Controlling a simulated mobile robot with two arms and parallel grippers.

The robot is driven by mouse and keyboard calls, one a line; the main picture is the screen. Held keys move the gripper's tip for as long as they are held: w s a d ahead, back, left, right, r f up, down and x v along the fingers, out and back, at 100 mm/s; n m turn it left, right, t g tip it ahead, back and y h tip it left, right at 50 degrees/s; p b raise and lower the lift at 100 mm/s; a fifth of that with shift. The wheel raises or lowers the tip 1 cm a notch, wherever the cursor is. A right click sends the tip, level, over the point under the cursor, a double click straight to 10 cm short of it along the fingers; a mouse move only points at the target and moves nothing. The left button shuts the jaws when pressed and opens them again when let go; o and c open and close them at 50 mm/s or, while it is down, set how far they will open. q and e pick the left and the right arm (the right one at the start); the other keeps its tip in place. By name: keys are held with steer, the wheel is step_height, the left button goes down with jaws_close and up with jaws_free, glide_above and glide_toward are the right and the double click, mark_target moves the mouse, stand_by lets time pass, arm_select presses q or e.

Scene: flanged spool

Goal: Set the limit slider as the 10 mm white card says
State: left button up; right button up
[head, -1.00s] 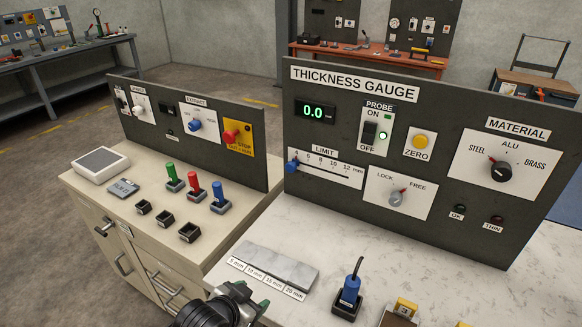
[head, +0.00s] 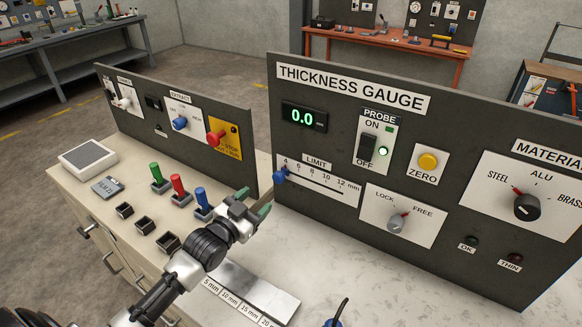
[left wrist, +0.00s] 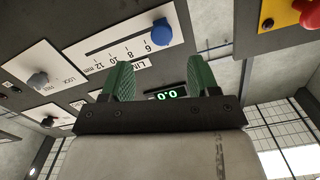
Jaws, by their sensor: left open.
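The limit slider's blue knob (head: 280,176) sits at the left end of its slot, by the 4 mark. Its white LIMIT scale (head: 330,196) runs from 4 to 12 mm. My left gripper (head: 255,205) is open and empty, a little below and left of the knob, with its green fingers towards the panel. In the left wrist view the knob (left wrist: 162,31) shows upside down beyond the open gripper (left wrist: 158,75), apart from both fingers. A white 10 mm label (head: 230,296) lies along the stepped grey block. I see no separate card reading 10 mm. My right gripper is out of view.
The display (head: 304,117) reads 0.0. The LOCK/FREE knob (head: 398,222) is below right of the slider. Red, green and blue levers (head: 202,203) stand left of my gripper, the blue one close.

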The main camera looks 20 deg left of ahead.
mark_target(277, 180)
arm_select(q)
steer(key=w, duration=0.3)
steer(key=w+r+p, duration=0.1)
steer(key=w, duration=0.1)
steer(key=shift+d, duration=0.25)
steer(key=w, duration=0.5)
steer(key=shift+d+f, duration=0.3)
steer(key=shift+d, duration=0.1)
steer(key=shift+w, duration=0.3)
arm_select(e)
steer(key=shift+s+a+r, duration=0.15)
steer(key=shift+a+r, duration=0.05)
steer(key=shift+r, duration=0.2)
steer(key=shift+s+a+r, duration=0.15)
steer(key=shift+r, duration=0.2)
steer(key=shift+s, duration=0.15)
